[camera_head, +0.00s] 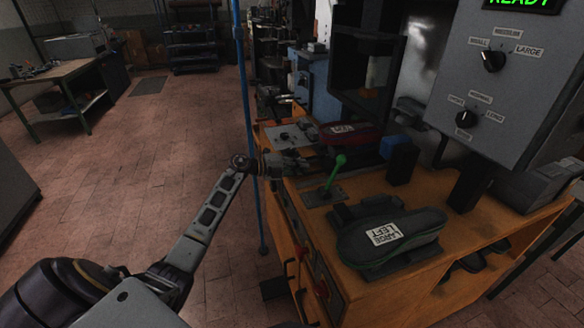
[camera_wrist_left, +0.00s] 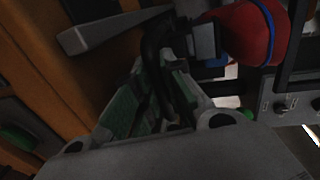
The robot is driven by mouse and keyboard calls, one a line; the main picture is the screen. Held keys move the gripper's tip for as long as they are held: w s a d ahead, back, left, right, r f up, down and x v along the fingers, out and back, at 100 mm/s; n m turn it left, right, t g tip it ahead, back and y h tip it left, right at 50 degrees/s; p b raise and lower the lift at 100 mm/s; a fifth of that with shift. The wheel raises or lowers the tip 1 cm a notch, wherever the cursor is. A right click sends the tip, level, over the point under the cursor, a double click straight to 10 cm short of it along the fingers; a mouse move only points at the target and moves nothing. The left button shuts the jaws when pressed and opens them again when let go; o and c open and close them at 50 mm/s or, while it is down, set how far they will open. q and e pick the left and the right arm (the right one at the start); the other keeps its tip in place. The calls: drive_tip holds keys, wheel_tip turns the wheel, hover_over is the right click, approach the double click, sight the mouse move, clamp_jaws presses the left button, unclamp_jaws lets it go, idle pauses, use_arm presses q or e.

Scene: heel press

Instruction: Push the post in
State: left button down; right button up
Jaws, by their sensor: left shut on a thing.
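My left gripper (camera_head: 296,163) is at the left edge of the orange bench, just in front of a red shoe (camera_head: 350,134) with a white label. In the left wrist view my gripper's green-padded fingers (camera_wrist_left: 160,72) are closed around a dark curved bar (camera_wrist_left: 153,42), which looks like a handle of the post assembly. The red shoe also shows in the left wrist view (camera_wrist_left: 240,32), with a blue band round it, just beyond the fingers. The post itself is mostly hidden and I cannot tell its outline. My right gripper is out of view.
A dark shoe labelled LARGE LEFT (camera_head: 390,238) lies on the near bench top (camera_head: 300,190). A green-knobbed lever (camera_head: 335,172) stands beside my left gripper. A grey control box (camera_head: 500,80) with two dials rises at the right. A blue pole (camera_head: 246,120) stands behind my arm.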

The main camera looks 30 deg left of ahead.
use_arm(q)
drive_tip(key=shift+r+x, duration=0.15)
drive_tip(key=shift+x, duration=0.55)
drive_tip(key=shift+r+x, duration=0.15)
drive_tip(key=shift+x, duration=0.5)
drive_tip(key=c, duration=1.9)
unclamp_jaws()
drive_tip(key=shift+o, duration=0.7)
drive_tip(key=shift+w+d, duration=0.15)
drive_tip(key=shift+w, duration=0.05)
drive_tip(key=shift+s, duration=0.2)
drive_tip(key=v, duration=1.1)
drive_tip(key=shift+s+a, duration=0.25)
drive_tip(key=shift+a, duration=0.05)
